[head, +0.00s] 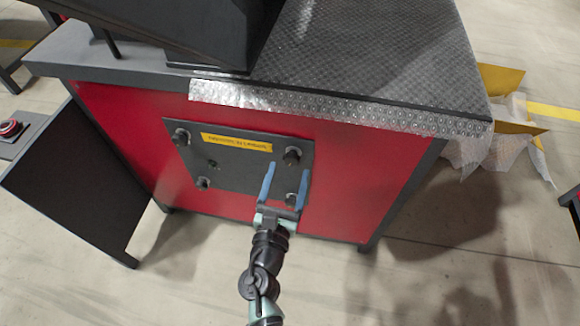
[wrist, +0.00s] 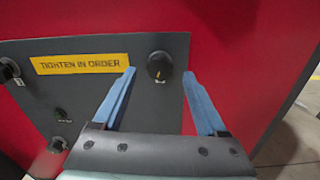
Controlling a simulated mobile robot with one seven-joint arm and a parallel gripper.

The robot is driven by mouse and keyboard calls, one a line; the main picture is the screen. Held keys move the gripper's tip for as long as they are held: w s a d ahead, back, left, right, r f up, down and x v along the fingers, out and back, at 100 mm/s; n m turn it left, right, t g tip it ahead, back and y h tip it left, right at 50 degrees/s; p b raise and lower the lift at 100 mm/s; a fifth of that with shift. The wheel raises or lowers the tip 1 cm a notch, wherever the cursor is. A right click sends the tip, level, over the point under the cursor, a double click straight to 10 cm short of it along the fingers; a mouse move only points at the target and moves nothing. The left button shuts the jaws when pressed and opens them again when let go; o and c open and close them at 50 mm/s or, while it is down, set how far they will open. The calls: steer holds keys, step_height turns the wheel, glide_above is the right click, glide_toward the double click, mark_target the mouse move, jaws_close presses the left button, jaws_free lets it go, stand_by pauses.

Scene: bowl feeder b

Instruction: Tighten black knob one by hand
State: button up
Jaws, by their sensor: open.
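A dark panel (head: 235,172) on the red cabinet front carries several black knobs. The upper right knob (wrist: 160,66) shows between my fingertips in the wrist view and also in the head view (head: 292,155). The upper left knob (wrist: 9,70) is at the wrist view's left edge. The lower left knob (wrist: 57,144) is partly cut by my gripper body. The lower right knob (head: 291,199) is partly behind my fingers in the head view. I cannot read which knob is one. My gripper (head: 287,169) is open, blue fingers pointing at the panel, holding nothing.
A yellow label (wrist: 80,64) reads "TIGHTEN IN ORDER". The grey worktop (head: 370,50) with a bubble-wrap edge (head: 330,114) overhangs above the panel. A dark side panel (head: 75,185) stands at left. The floor is open in front and right.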

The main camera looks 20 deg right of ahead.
mark_target(292, 158)
steer(key=shift+x, duration=1.45)
steer(key=shift+c, duration=0.2)
jaws_close()
